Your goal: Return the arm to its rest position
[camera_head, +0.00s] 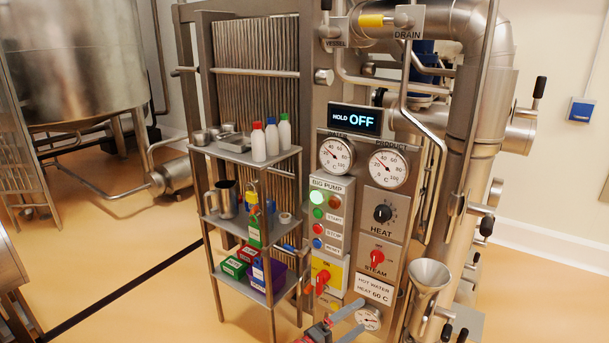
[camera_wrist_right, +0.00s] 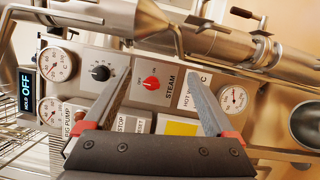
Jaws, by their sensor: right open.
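My right gripper (camera_head: 360,315) is at the bottom of the head view, in front of the lower control panel by a small gauge (camera_head: 368,318). In the right wrist view my right gripper (camera_wrist_right: 159,75) is open, with two grey fingers and red pieces at their bases. Nothing shows between the fingers; the panel lies beyond them. The red STEAM knob (camera_wrist_right: 151,83) appears between the fingertips in that view; it also shows in the head view (camera_head: 377,258). My left gripper is not in view.
A steel funnel (camera_head: 429,276) and pipes stand right of the panel. A shelf rack (camera_head: 246,155) with bottles, a jug and boxes stands to its left. A display (camera_head: 354,120) reads HOLD OFF. A large tank (camera_head: 75,60) is at the back left. Open floor (camera_head: 110,255) lies left of the rack.

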